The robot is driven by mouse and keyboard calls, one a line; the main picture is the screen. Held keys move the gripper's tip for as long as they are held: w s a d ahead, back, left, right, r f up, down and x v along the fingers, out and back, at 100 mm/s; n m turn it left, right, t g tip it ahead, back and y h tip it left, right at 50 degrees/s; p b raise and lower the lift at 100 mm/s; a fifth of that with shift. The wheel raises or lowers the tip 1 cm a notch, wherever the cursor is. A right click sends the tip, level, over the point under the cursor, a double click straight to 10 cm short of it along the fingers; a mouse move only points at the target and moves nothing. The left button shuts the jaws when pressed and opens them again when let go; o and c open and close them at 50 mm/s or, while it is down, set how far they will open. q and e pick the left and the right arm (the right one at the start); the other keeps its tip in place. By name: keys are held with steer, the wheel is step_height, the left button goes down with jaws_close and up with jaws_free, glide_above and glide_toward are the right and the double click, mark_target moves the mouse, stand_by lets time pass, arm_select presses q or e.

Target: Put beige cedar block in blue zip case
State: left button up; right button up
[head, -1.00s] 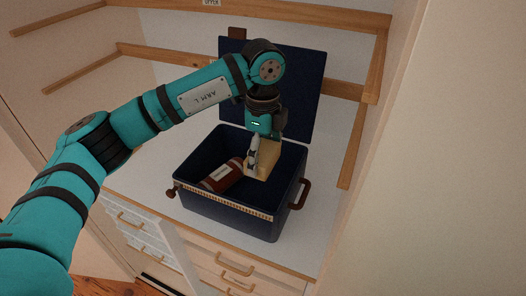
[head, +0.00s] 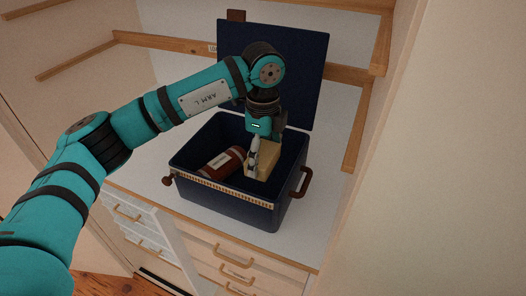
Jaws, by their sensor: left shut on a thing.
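The blue zip case (head: 225,201) stands open on the white counter, its lid (head: 295,75) raised at the back. My left gripper (head: 259,158) points down into the case opening and is shut on the beige cedar block (head: 263,161). The block is within the case's opening, toward the right; I cannot tell if it touches the bottom. A brown-red cylinder with a pale label (head: 222,162) lies in the case to the left of the block. My right gripper is not in view.
The white counter (head: 318,225) has free room around the case. Drawers with wooden handles (head: 235,268) are below, and a white door or panel (head: 178,243) stands open at the front left. Wooden rails (head: 180,47) run along the back and right.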

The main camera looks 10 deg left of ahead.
arm_select(q)
steer(key=shift+f+b, duration=0.75)
steer(key=shift+f, duration=0.4)
steer(key=shift+f+b, duration=1.65)
steer(key=shift+f, duration=0.5)
steer(key=shift+f+b, duration=1.8)
steer(key=shift+f, duration=0.65)
steer(key=o, duration=0.9)
